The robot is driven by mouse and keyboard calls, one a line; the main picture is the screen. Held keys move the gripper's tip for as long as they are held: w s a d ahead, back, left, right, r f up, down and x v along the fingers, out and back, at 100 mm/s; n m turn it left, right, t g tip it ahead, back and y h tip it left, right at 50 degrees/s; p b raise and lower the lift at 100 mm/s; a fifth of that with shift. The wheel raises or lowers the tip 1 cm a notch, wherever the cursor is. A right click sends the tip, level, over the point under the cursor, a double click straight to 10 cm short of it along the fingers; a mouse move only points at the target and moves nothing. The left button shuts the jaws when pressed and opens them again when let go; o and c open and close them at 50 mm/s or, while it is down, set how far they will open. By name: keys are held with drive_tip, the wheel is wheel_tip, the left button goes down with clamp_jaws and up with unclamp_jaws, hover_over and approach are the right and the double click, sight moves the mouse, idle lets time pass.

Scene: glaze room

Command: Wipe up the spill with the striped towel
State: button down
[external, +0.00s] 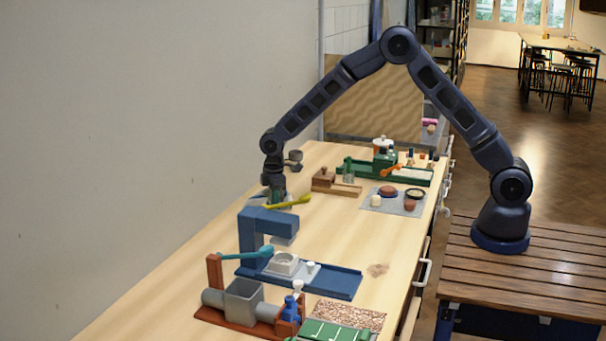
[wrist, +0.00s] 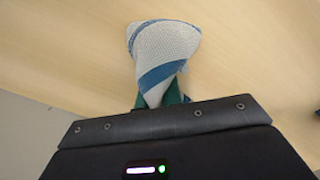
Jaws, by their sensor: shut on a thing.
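The striped towel (wrist: 165,50) is white with blue bands. In the wrist view it sticks out past my gripper (wrist: 163,97), which is shut on its bunched end. In the external view my gripper (external: 275,190) points down at the far left side of the bench, behind the blue press. The towel is mostly hidden there, and I cannot tell whether it touches the bench top. The spill (external: 378,270) is a small tan-brown patch on the bench, right of the press and toward the viewer from my gripper.
A red-brown rig with a grey box (external: 243,298) is in front. A grey mat (external: 385,205) with lumps and a green tray (external: 412,178) lie farther back. Bench around the spill is clear.

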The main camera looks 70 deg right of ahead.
sight(303, 212)
drive_tip(key=shift+s+r, duration=0.2)
drive_tip(key=shift+s, duration=0.7)
drive_tip(key=shift+s+f, duration=0.15)
drive_tip(key=shift+s, duration=4)
drive_tip(key=shift+s+r, duration=0.2)
drive_tip(key=shift+r, duration=0.05)
wheel_tip(303, 212, up, 11)
